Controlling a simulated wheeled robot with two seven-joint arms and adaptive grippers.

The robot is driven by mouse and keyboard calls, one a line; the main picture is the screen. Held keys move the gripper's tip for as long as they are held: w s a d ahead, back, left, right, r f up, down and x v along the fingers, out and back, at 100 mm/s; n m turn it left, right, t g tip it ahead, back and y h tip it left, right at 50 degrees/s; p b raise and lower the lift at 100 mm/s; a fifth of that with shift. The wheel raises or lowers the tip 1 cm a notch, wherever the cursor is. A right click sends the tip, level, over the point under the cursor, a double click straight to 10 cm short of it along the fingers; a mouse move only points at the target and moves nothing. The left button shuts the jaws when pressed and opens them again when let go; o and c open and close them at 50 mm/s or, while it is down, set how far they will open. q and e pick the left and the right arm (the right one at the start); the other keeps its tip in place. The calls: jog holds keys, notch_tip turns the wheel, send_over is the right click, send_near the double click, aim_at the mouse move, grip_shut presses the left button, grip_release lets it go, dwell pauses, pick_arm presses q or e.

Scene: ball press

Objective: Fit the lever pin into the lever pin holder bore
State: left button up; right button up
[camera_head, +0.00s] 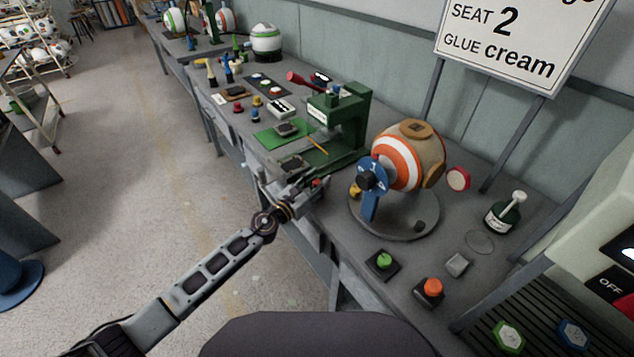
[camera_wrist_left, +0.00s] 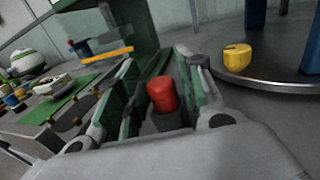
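My left gripper (camera_head: 312,186) is at the front edge of the table, just in front of the green press (camera_head: 342,122). In the left wrist view its two fingers (camera_wrist_left: 165,92) stand apart, with a small red-topped cylinder (camera_wrist_left: 162,95) between them above a dark base. Gaps seem to show beside the red top; contact lower down is hidden. I cannot tell whether this is the lever pin. The press has a red-ended lever (camera_head: 296,78) on its far side. No lever pin holder bore can be made out. My right gripper is not in view.
A striped ball (camera_head: 398,162) stands on a round turntable (camera_head: 394,222) right of the press. A yellow piece (camera_wrist_left: 237,58) lies on the turntable. Green and orange buttons (camera_head: 432,287) are nearer me.

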pick_arm(q)
jog(key=shift+o, duration=0.4)
jog(key=shift+s+a, duration=0.3)
jog(key=shift+s, duration=0.05)
jog(key=v, duration=0.7)
dwell(0.5)
dwell(1.1)
